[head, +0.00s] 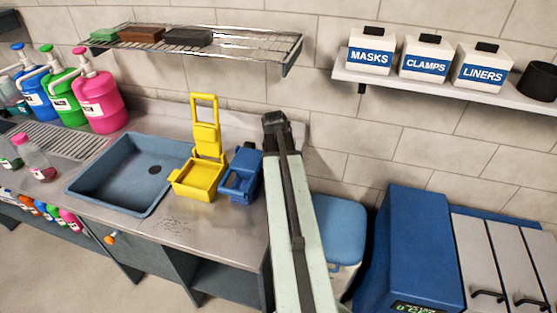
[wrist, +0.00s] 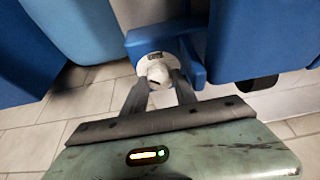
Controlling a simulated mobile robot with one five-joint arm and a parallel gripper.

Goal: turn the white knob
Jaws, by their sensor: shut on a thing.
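The white knob (wrist: 157,70) shows in the wrist view, set in a blue housing (wrist: 194,66). My gripper (wrist: 160,84) has its two dark fingers on either side of the knob and is shut on it. The fingertips partly cover the knob's sides. A small dark mark shows on the knob's face. In the head view my pale green arm stands in front of the counter, and I cannot see the knob or the fingers there.
Blue surfaces flank the knob in the wrist view, with tiled floor below. In the head view, a blue machine (head: 411,245) and a blue-lidded bin (head: 340,225) stand right of my arm. A yellow bucket (head: 200,180) and a sink (head: 120,165) are to its left.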

